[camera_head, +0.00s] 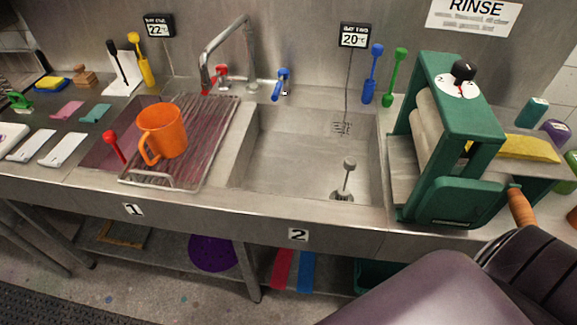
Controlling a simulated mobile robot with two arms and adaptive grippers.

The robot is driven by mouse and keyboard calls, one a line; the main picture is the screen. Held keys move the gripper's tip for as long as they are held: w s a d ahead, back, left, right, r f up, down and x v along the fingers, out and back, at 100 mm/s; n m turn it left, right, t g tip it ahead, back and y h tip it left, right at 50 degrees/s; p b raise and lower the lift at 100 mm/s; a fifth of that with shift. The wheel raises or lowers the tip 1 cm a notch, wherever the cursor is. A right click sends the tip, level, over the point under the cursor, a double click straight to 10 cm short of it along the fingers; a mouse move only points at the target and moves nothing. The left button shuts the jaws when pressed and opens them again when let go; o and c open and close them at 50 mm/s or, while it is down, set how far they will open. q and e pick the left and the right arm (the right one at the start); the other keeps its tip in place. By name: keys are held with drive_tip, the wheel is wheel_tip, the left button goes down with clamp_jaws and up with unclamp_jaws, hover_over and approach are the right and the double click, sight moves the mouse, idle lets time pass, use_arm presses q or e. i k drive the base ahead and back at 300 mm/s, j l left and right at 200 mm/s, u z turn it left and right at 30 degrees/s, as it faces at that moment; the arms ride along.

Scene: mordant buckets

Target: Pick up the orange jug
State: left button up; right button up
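The orange jug (170,132) stands upright on a wire drain rack (190,172) that lies over the left basin, marked 1. Its handle is on the left side, turned toward the front. Its open top faces up and the inside is only partly visible. Neither of my grippers shows in the head view. A dark, smooth part, apparently of my own arm, fills the lower right corner, with no fingers visible on it.
A red-handled tool (115,145) leans in the left basin close to the jug. A curved faucet (207,62) rises behind. The right basin (290,150) is mostly empty, with a drain plug (347,175). A green wringer (455,130) stands to the right.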

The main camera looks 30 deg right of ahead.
sight(161, 125)
drive_tip(key=k+l+z, duration=0.1)
drive_tip(key=l+z, duration=0.15)
drive_tip(key=l, duration=0.4)
drive_tip(key=l+z, duration=0.2)
drive_tip(key=l, duration=0.5)
drive_tip(key=k, duration=0.1)
